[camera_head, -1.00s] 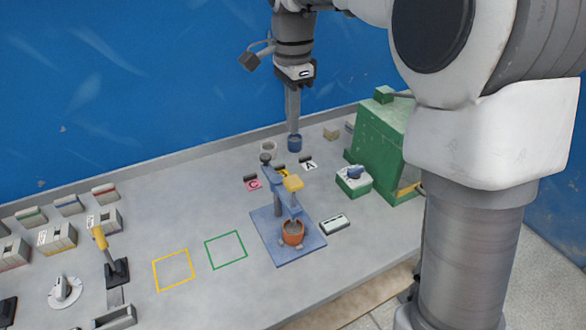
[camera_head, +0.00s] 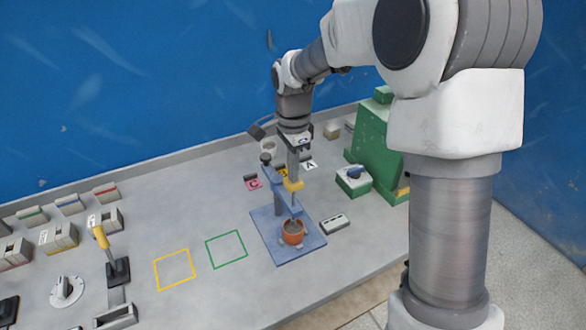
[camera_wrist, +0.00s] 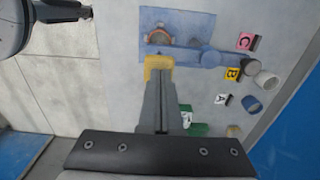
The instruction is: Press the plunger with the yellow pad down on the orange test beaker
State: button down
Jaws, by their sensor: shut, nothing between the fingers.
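The plunger's yellow pad (camera_head: 293,186) sits on top of a thin rod on the blue press stand (camera_head: 268,234). The orange test beaker (camera_head: 293,237) stands upright on the stand's base, directly below the rod. My gripper (camera_head: 293,176) is shut and empty, pointing down with its fingertips right over the pad; they seem to meet its top, but I cannot tell whether they touch. In the wrist view the shut fingers (camera_wrist: 161,105) reach to the yellow pad (camera_wrist: 158,63), and the orange beaker (camera_wrist: 159,39) shows just past it, partly hidden.
A green machine (camera_head: 380,145) and a blue-knobbed box (camera_head: 353,180) stand right of the stand. Lettered tags, a white cup (camera_wrist: 267,80) and a blue beaker (camera_wrist: 250,105) lie behind it. A yellow-handled lever (camera_head: 108,252) is at left. Green and yellow outlined squares between are empty.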

aim_at(294, 187)
jog(key=shift+f, duration=0.15)
notch_tip(294, 187, down, 6)
jog(key=b, duration=0.4)
jog(key=shift+s, duration=0.2)
jog(key=shift+s+f, duration=0.1)
jog(key=shift+f, duration=0.05)
dwell(1.2)
dwell(0.4)
jog(key=shift+d+r, duration=0.1)
jog(key=shift+r, duration=0.45)
notch_tip(294, 187, up, 14)
jog(key=p, duration=0.2)
jog(key=shift+w+p, duration=0.25)
jog(key=shift+p, duration=0.05)
